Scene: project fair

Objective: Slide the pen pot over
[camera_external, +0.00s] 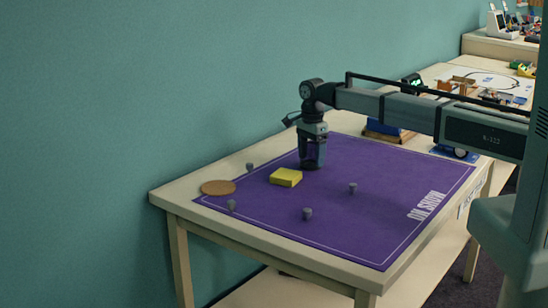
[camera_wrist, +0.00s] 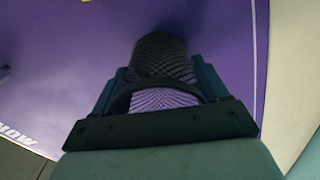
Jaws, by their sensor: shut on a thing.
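The pen pot (camera_wrist: 160,62) is a dark mesh cylinder, seen between my gripper's fingers in the wrist view. In the external view the pen pot (camera_external: 313,162) is a dark shape low on the purple mat, mostly covered by my gripper (camera_external: 313,155). My gripper (camera_wrist: 160,85) points down and is shut on the pot, with one finger on each side. The pot looks upright and at mat level; I cannot tell whether it touches the mat.
The purple mat (camera_external: 330,230) covers most of the table (camera_external: 180,192). A yellow block (camera_external: 286,177) lies left of my gripper, with a round cork coaster (camera_external: 218,187) farther left. Several small grey pegs stand around, one at front centre (camera_external: 307,213). The mat's front right is mostly clear.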

